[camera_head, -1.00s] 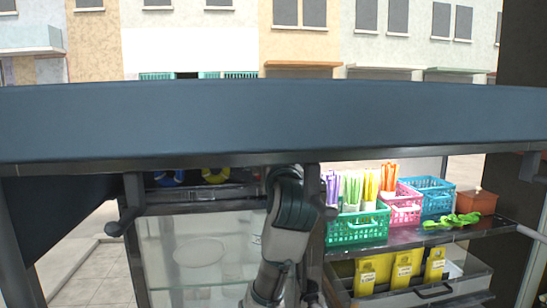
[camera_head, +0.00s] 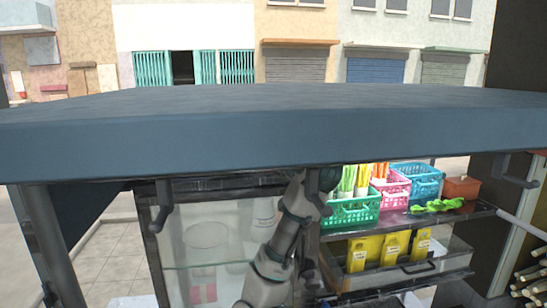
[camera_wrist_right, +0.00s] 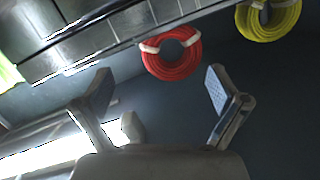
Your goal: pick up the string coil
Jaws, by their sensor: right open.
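In the right wrist view a red string coil (camera_wrist_right: 175,69), bound with pale ties, hangs by the edge of a grey panel. A yellow string coil (camera_wrist_right: 272,31) hangs further right, cut by the top edge of the picture. My right gripper (camera_wrist_right: 158,92) is open and empty. Its two fingers are spread below and to either side of the red coil, with no visible contact. In the head view one of my arms rises in the middle, and its gripper is hidden behind the canopy. No coils show there now. My left gripper is not in view.
A dark blue canopy (camera_head: 270,130) crosses the head view. Below it are a glass-sided cabinet (camera_head: 180,240), a green basket (camera_head: 350,212), pink and blue baskets (camera_head: 425,183), a green ribbon-like item (camera_head: 436,205) and yellow packets (camera_head: 391,247). Dark hooks (camera_head: 517,170) hang below the canopy.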

